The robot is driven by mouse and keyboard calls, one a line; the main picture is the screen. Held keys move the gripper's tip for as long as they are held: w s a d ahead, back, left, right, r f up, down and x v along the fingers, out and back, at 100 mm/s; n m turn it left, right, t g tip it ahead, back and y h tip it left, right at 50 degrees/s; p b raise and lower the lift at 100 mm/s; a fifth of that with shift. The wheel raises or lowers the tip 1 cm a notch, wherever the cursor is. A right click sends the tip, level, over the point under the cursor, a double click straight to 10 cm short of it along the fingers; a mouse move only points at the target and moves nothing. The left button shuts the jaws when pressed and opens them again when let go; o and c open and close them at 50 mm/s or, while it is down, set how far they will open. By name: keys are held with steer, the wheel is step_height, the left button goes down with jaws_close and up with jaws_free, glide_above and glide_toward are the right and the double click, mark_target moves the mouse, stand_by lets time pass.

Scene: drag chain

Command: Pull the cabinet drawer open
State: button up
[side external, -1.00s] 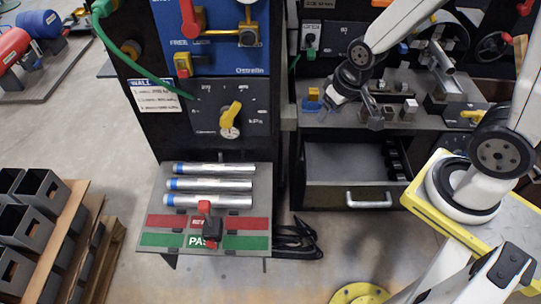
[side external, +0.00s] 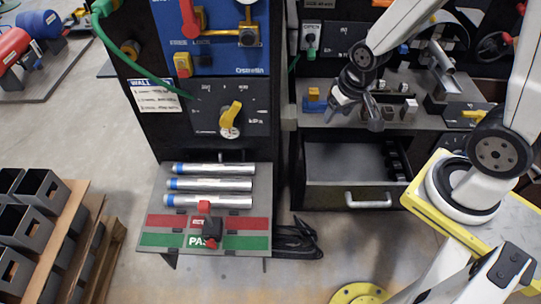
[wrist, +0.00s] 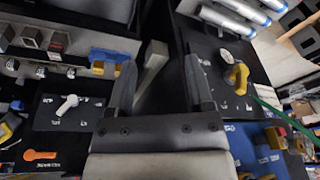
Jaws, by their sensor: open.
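The cabinet drawer (side external: 345,170) stands out from the cabinet in the side external view, with its interior visible from above. Its light bar handle (side external: 368,199) is on the dark front face. My gripper (side external: 353,118) is in front of the bench shelf, above the drawer in the picture and apart from the handle. The jaws are open and empty; the two dark fingers also show spread apart in the wrist view (wrist: 160,85). The handle cannot be made out in the wrist view.
A tilted rack (side external: 160,215) with several metal tubes (side external: 208,185) stands left of the drawer. Blocks and fixtures sit on the shelf (side external: 425,115) above it. A panel with a yellow knob (side external: 230,115) is at left.

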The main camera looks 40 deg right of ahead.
steer(key=d+f+m, duration=0.5)
steer(key=f+m, duration=0.1)
steer(key=f, duration=0.1)
steer(key=m+g+h, duration=0.1)
steer(key=m, duration=1.7)
glide_above(370, 203)
steer(key=s+a, duration=0.1)
step_height(370, 203, down, 24)
steer(key=shift+s+a+f, duration=0.1)
steer(key=shift+a, duration=0.05)
steer(key=shift+f, duration=0.1)
steer(key=shift+w+d+f, duration=0.2)
steer(key=shift+f, duration=1.05)
steer(key=shift+w+d+f, duration=0.15)
steer(key=shift+f, duration=1.05)
steer(key=shift+w+d+f, duration=0.2)
steer(key=shift+f, duration=1.05)
jaws_close()
